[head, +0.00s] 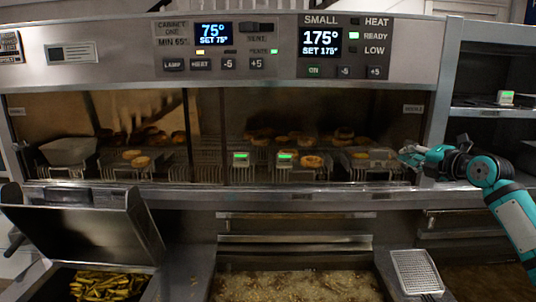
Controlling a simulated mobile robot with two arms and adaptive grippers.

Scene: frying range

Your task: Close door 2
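The heated cabinet (270,190) has a wide glazed front with upright dividers near its middle. A small label (413,109), which seems to read DOOR 2, is at the right end of the front. I cannot clearly tell where the edge of door 2 lies or how far it stands open. My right gripper (402,155) is at the right end of the cabinet front, below that label, with its fingers pointing left. I cannot tell whether it touches the door or how far its fingers are apart. My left gripper is out of view.
Buns (311,161) and lit green markers (240,155) show inside the cabinet. Below are a tilted dark lid (85,240), fries (105,284), a fryer vat of bubbling oil (295,286) and a perforated tray (416,272). Shelves (490,112) stand at right.

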